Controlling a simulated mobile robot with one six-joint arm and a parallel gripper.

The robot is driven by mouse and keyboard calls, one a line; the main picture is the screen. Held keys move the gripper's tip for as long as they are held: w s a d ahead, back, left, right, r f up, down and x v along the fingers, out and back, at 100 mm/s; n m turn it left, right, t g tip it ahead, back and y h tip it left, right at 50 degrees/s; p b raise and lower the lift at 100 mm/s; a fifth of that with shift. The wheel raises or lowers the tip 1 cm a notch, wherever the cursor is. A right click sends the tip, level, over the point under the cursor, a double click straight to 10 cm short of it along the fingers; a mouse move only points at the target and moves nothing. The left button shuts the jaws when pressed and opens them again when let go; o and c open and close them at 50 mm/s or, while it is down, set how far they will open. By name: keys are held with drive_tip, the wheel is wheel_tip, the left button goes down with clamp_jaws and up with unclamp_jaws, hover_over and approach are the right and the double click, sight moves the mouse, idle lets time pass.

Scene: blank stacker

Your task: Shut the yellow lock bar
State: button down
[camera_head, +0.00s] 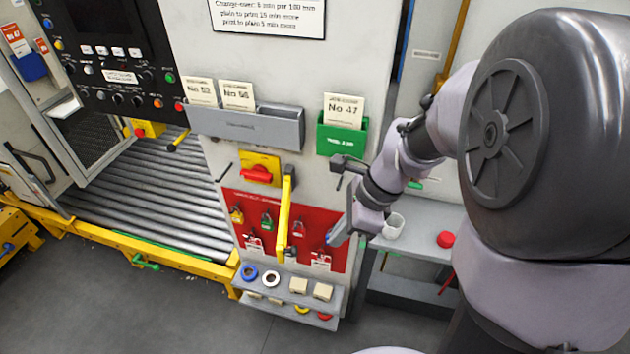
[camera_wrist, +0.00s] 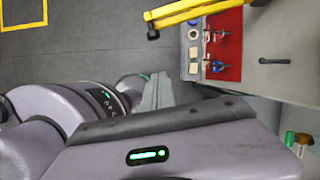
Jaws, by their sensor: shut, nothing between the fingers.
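The yellow lock bar (camera_head: 285,218) hangs from its upper end beside the red-handled switch (camera_head: 257,173) on the grey cabinet. It passes in front of the red padlock board (camera_head: 318,221). In the wrist view the yellow lock bar (camera_wrist: 200,9) crosses the top edge, its dark-tipped end reaching out over the floor, so it appears to stand out from the board. My gripper (camera_head: 338,235) is shut and empty, to the right of the bar's lower part and apart from it. Its fingers (camera_wrist: 157,91) show in the wrist view. Their depth from the board is hard to judge.
Several padlocks hang on the board. Below it a small shelf (camera_head: 290,293) holds rings and blocks. A green holder (camera_head: 342,140) and a grey holder (camera_head: 246,128) are above. A side shelf with a white cup (camera_head: 393,227) and red button (camera_head: 446,239) stands right.

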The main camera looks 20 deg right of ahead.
drive_tip(key=w+a+f+b, duration=0.2)
drive_tip(key=a+f, duration=0.3)
drive_tip(key=shift+w+a, duration=0.25)
drive_tip(key=shift+a, duration=0.05)
drive_tip(key=shift+a, duration=0.15)
